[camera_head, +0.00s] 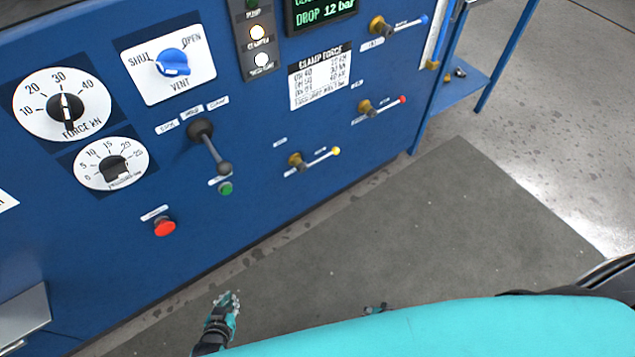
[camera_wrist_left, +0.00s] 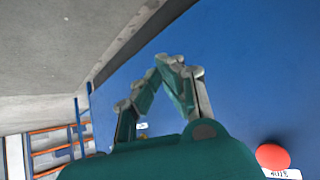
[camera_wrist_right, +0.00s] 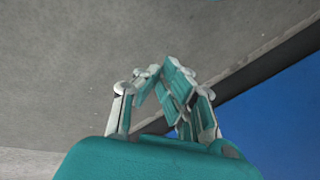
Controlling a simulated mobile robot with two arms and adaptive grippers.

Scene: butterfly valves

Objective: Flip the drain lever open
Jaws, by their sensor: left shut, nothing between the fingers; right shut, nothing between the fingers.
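Three small brass valves with white levers sit on the blue panel's right side: a blue-tipped lever (camera_head: 405,24), a red-tipped lever (camera_head: 385,105) and a yellow-tipped lever (camera_head: 318,159). Their labels are too small to read, so I cannot tell which is the drain. All three levers slope up to the right. My left gripper (camera_head: 231,298) is below and left of the levers, in front of the panel, apart from them; its fingers meet in the left wrist view (camera_wrist_left: 168,62). My right gripper (camera_head: 376,309) is mostly hidden behind my teal body; its fingers look closed in the right wrist view (camera_wrist_right: 168,68).
The panel also carries a black-knobbed lever (camera_head: 209,147), a green button (camera_head: 225,188), a red button (camera_head: 165,228), a blue vent knob (camera_head: 173,62) and dials. A grey mat (camera_head: 400,240) covers the floor. A blue rack (camera_head: 463,85) stands right of the panel.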

